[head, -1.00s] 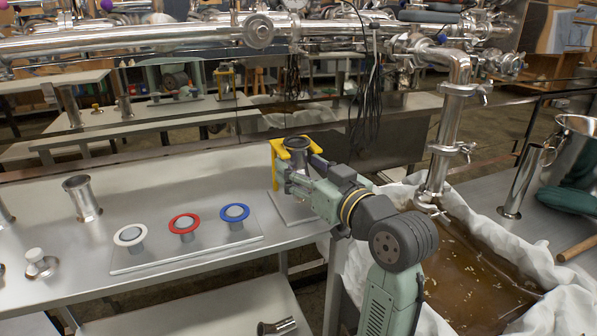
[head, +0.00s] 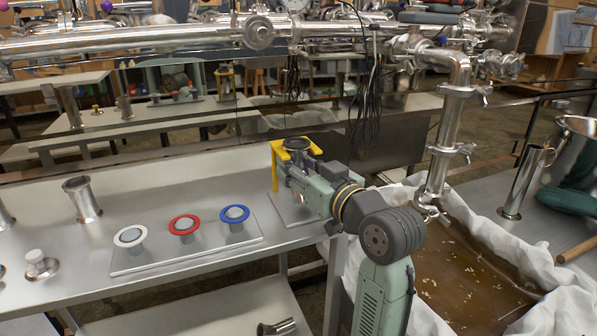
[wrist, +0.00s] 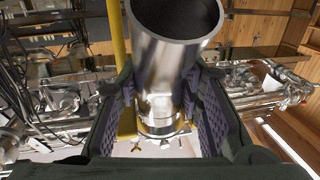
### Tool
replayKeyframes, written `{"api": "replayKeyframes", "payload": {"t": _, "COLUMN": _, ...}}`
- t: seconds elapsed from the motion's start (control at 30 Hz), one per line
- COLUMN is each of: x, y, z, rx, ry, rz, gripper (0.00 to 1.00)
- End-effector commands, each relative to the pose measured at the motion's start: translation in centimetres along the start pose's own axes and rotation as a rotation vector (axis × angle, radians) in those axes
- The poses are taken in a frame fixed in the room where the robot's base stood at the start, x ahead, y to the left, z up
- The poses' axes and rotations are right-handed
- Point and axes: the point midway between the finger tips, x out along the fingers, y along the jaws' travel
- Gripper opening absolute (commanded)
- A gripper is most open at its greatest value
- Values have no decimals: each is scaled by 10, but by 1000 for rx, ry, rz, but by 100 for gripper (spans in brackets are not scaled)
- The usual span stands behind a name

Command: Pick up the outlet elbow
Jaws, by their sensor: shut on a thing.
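The outlet elbow (head: 297,153) is a shiny steel tube fitting with a wide dark open mouth, standing upright within a yellow bracket (head: 275,160) at the right end of the bench. My gripper (head: 296,181) reaches it from the right and is shut on its body below the mouth. In the wrist view the elbow (wrist: 165,70) lies between my two fingers (wrist: 163,118) with purple ribbed pads. Its lower end is partly hidden, and I cannot tell whether it is clear of its support.
A plate (head: 190,255) with white, red and blue ringed posts lies left of the bracket. A steel spool (head: 82,198) stands farther left. A tube piece (head: 277,327) lies on the lower shelf. A cloth-lined pan (head: 470,275) of brown liquid and a vertical pipe (head: 447,130) are at right.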

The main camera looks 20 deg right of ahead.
Motion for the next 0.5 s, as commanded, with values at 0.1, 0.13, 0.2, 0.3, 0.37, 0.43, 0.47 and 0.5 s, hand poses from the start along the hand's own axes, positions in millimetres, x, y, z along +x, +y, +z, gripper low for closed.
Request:
{"api": "replayKeyframes", "payload": {"t": 0.1, "x": 0, "y": 0, "z": 0, "rx": 0, "ry": 0, "rz": 0, "gripper": 11}}
{"api": "replayKeyframes", "payload": {"t": 0.13, "x": 0, "y": 0, "z": 0, "rx": 0, "ry": 0, "rz": 0, "gripper": 9}}
{"api": "replayKeyframes", "payload": {"t": 0.2, "x": 0, "y": 0, "z": 0, "rx": 0, "ry": -1, "rz": 0, "gripper": 5}}
{"api": "replayKeyframes", "payload": {"t": 0.3, "x": 0, "y": 0, "z": 0, "rx": -1, "ry": 0, "rz": 0, "gripper": 1}}
{"api": "replayKeyframes", "payload": {"t": 0.37, "x": 0, "y": 0, "z": 0, "rx": -1, "ry": 0, "rz": 0, "gripper": 1}}
{"api": "replayKeyframes", "payload": {"t": 0.43, "x": 0, "y": 0, "z": 0, "rx": -1, "ry": 0, "rz": -1, "gripper": 1}}
{"api": "replayKeyframes", "payload": {"t": 0.47, "x": 0, "y": 0, "z": 0, "rx": -1, "ry": 0, "rz": -1, "gripper": 1}}
{"api": "replayKeyframes", "payload": {"t": 0.5, "x": 0, "y": 0, "z": -1, "rx": -1, "ry": 0, "rz": -1, "gripper": 1}}
